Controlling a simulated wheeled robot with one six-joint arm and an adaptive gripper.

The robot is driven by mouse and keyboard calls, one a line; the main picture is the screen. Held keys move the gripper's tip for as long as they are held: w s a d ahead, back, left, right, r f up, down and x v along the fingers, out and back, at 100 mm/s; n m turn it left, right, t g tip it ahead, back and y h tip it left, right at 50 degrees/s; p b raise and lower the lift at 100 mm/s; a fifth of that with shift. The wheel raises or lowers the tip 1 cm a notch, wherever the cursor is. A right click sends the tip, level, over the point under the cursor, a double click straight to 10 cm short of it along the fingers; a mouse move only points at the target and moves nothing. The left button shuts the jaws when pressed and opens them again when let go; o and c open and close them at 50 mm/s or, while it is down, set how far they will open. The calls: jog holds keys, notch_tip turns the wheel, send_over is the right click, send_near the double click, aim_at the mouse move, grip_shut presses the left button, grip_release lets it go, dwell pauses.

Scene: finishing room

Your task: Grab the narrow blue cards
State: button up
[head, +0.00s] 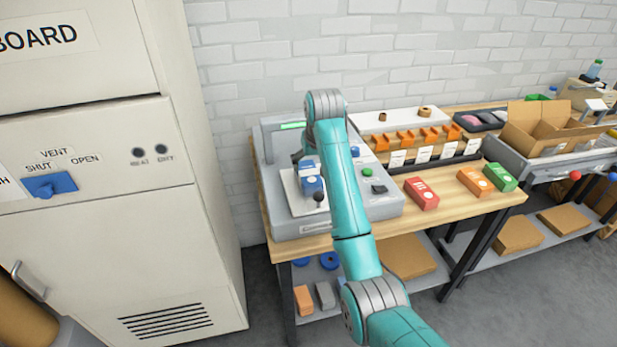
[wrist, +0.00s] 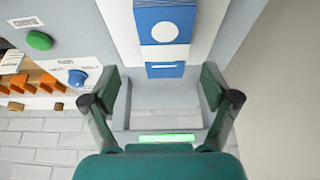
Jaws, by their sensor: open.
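The blue cards (head: 311,186) are on a pale plate of the grey machine on the bench, partly beside my arm in the head view. In the wrist view the blue cards (wrist: 165,22) show a white round mark, with a white band and a thin blue strip (wrist: 165,71) below. My gripper (wrist: 160,80) is open and empty, its dark green fingers apart to the left and right of the strip. I see no contact with the cards. In the head view my arm largely hides the gripper.
The grey machine (head: 385,209) has a green button (wrist: 39,40) and a blue knob (wrist: 77,78). Red (head: 421,193), orange (head: 475,181) and green (head: 500,176) boxes stand on the bench to the right. A tall cabinet (head: 110,240) stands left.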

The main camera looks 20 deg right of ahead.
aim_at(309, 172)
jog(key=shift+a+x, duration=0.15)
jog(key=shift+x, duration=1.25)
jog(key=shift+a+x, duration=0.15)
jog(key=shift+x, duration=1.3)
jog(key=shift+s, duration=0.15)
jog(key=c, duration=1.5)
